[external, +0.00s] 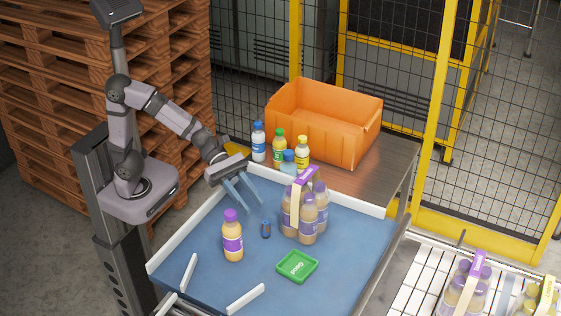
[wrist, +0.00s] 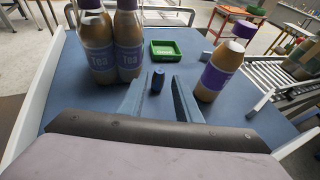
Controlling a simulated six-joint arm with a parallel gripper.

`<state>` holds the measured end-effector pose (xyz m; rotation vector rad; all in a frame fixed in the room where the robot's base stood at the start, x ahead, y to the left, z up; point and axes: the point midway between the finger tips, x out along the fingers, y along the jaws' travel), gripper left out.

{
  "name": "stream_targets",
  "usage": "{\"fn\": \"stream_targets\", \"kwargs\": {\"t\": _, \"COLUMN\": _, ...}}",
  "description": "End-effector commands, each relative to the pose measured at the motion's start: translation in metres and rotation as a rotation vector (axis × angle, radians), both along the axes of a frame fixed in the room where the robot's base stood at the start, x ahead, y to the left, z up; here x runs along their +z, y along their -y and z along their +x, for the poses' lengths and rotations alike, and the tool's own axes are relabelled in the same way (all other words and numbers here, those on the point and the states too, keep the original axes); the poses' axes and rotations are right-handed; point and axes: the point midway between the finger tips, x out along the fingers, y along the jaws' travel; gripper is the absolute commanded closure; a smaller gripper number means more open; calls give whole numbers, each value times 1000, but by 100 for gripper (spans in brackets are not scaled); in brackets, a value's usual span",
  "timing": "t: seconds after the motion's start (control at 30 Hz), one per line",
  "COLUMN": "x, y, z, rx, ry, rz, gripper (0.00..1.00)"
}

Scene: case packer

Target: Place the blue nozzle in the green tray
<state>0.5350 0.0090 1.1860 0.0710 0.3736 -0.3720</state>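The blue nozzle (external: 266,229) is a small dark blue upright piece on the blue table, between a single bottle and a bottle pack. In the wrist view the nozzle (wrist: 157,82) stands beyond and between my fingertips, apart from them. The green tray (external: 297,266) lies on the table in front of the bottle pack; it looks empty in the wrist view (wrist: 166,50). My gripper (external: 250,200) is open and empty above the table, back and left of the nozzle. Its two fingers (wrist: 155,92) are spread apart.
A purple-capped bottle (external: 232,240) stands left of the nozzle. A tea bottle pack with a handle (external: 306,210) stands right of it. White rails (external: 245,298) edge the table. An orange crate (external: 322,125) and several bottles stand behind. Table around the tray is clear.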

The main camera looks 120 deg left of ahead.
Motion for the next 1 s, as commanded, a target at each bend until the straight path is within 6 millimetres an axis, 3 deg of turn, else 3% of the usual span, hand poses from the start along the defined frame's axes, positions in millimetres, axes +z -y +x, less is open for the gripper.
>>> {"fn": "stream_targets", "kwargs": {"t": 0.33, "x": 4, "y": 3, "z": 0, "rx": -7, "ry": 0, "rz": 1, "gripper": 69}}
{"fn": "stream_targets", "kwargs": {"t": 0.53, "x": 19, "y": 30, "z": 6, "rx": -74, "ry": -37, "rz": 0, "gripper": 69}}
{"fn": "stream_targets", "kwargs": {"t": 0.63, "x": 11, "y": 39, "z": 11, "rx": -157, "ry": -82, "rz": 109, "gripper": 69}}
{"fn": "stream_targets", "kwargs": {"t": 0.83, "x": -9, "y": 13, "z": 13, "rx": -102, "ry": -194, "rz": 184, "gripper": 69}}
{"fn": "stream_targets", "kwargs": {"t": 1.0, "x": -15, "y": 5, "z": 13, "rx": -26, "ry": -246, "rz": 120, "gripper": 69}}
